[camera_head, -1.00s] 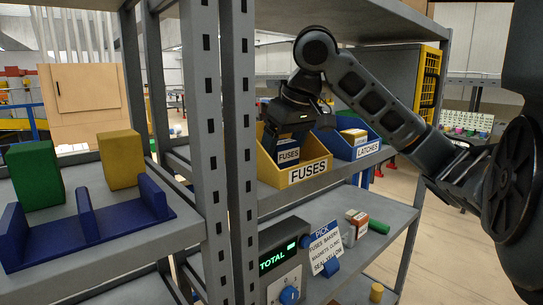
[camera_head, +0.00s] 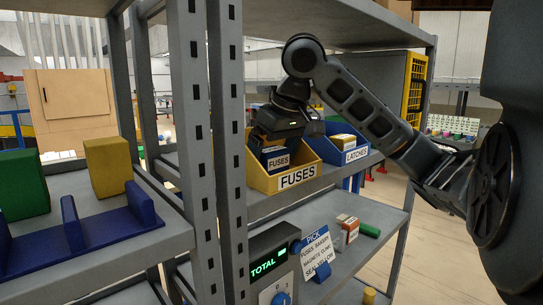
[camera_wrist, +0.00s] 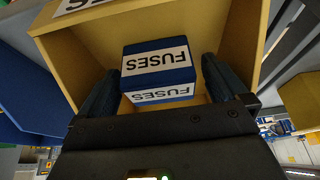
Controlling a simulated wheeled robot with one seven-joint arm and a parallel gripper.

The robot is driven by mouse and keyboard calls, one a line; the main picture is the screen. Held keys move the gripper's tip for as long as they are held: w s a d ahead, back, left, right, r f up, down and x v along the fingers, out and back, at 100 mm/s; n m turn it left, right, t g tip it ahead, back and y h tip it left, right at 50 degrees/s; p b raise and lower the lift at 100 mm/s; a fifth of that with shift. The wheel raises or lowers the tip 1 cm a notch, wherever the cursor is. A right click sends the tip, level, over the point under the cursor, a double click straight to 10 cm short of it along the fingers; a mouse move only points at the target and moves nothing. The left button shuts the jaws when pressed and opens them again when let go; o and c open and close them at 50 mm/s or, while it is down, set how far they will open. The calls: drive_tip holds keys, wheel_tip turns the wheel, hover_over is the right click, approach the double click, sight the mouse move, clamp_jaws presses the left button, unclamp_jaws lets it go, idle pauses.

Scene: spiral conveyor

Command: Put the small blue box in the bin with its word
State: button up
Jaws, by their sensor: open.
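The small blue box (camera_head: 275,158) with a white FUSES label sits inside the yellow bin (camera_head: 254,172), whose front plate also reads FUSES. In the wrist view the box (camera_wrist: 158,82) shows two labelled faces, and the yellow bin (camera_wrist: 243,40) surrounds it. My gripper (camera_head: 277,137) is over the bin, reaching into it. In the wrist view my gripper (camera_wrist: 158,70) is open, with one finger on each side of the box. A narrow gap shows at the right finger; contact at the left finger is unclear. The box's underside is hidden.
A blue LATCHES bin (camera_head: 338,157) with a box in it stands right beside the yellow bin. Grey shelf uprights (camera_head: 228,120) stand close on the left. Below are a TOTAL display (camera_head: 270,262), a PICK sign (camera_head: 317,252) and small items. Yellow and green blocks stand at left.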

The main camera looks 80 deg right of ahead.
drive_tip(key=v, duration=1.2)
drive_tip(key=shift+p, duration=0.45)
drive_tip(key=shift+a, duration=0.1)
drive_tip(key=shift+s, duration=0.15)
idle(1.4)
